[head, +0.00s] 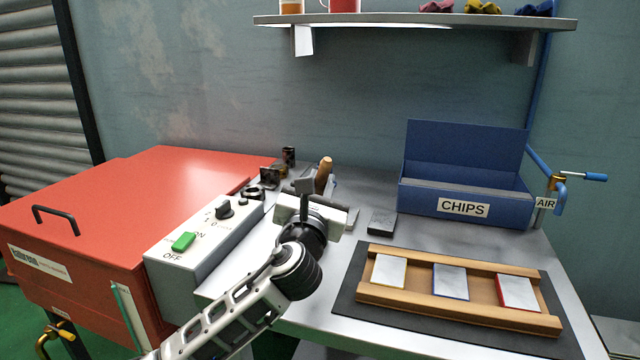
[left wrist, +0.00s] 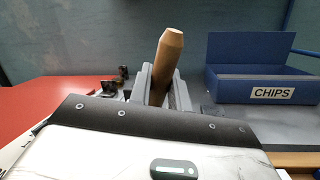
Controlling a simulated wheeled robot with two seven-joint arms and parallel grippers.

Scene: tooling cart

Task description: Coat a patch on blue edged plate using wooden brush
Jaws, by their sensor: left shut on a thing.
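The wooden brush (head: 325,170) stands roughly upright, slightly tilted, near the back of the metal table. My left gripper (head: 318,195) is shut on it; the light wooden handle rises between the fingers in the left wrist view (left wrist: 166,62). The brush's lower end is hidden behind my gripper, so I cannot tell if it touches anything. The blue edged plate (head: 451,282) lies in the middle of a wooden rack (head: 455,307), right of and nearer than my gripper. Its pale face looks bare. My right gripper is in neither view.
A yellow edged plate (head: 389,271) and a red edged plate (head: 518,293) flank it in the rack, on a dark mat (head: 350,308). A dark block (head: 381,222) lies behind. A blue CHIPS bin (head: 463,208) stands at back right; a control box (head: 200,242) and red cabinet (head: 130,205) stand left.

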